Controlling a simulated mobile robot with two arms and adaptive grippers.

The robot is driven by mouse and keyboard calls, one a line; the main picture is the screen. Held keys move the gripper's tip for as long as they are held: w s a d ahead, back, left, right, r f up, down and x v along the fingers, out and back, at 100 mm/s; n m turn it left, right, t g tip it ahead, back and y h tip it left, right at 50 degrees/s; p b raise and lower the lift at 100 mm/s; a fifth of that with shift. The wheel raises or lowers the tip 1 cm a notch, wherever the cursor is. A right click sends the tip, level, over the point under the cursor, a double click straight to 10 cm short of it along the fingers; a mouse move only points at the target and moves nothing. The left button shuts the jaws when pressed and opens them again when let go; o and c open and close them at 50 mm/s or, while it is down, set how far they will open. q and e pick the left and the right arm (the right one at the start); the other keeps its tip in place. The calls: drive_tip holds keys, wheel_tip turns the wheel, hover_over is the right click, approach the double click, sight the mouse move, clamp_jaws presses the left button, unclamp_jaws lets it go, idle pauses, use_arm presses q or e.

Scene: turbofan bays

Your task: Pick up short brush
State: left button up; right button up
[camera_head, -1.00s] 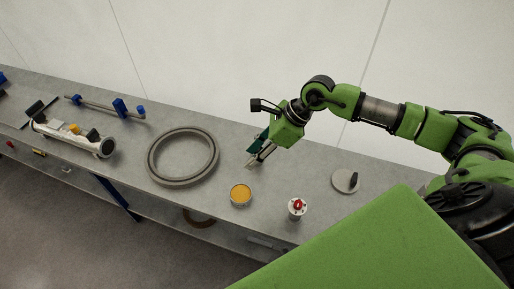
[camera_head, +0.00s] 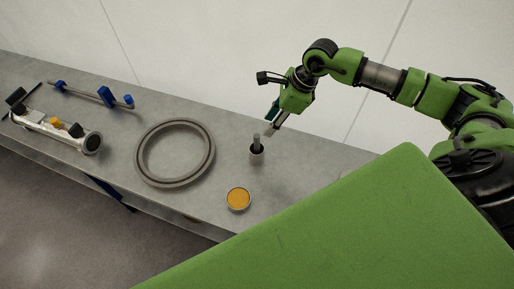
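A small grey cup (camera_head: 257,158) stands upright on the workbench, with a short grey handle (camera_head: 257,140) sticking up from its dark opening. This looks like the short brush, but its lower part is hidden in the cup and I cannot be sure. My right gripper (camera_head: 267,134) is just above and to the right of the handle, fingers pointing down and left. The handle and fingertips look close; I cannot tell whether they touch, or how far apart the fingers are. My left gripper is not in view.
An orange-topped round tin (camera_head: 238,198) stands in front of the cup. A large grey ring (camera_head: 176,184) lies to the left. Farther left are a white tube assembly (camera_head: 58,132) and a rod with blue blocks (camera_head: 86,93). My green body covers the lower right.

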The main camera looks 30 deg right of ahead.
sight(259, 136)
drive_tip(key=b+x, duration=0.1)
drive_tip(key=x, duration=0.2)
drive_tip(key=b+x, duration=0.1)
drive_tip(key=x, duration=0.2)
drive_tip(key=b+x, duration=0.1)
drive_tip(key=x, duration=0.2)
drive_tip(key=shift+w+a+b, duration=0.15)
drive_tip(key=shift+a+b, duration=0.2)
drive_tip(key=shift+a, duration=0.1)
drive_tip(key=shift+f, duration=0.15)
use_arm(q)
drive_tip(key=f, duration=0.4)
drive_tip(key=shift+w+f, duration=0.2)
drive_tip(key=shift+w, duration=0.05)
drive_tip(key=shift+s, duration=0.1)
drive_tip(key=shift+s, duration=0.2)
use_arm(e)
clamp_jaws()
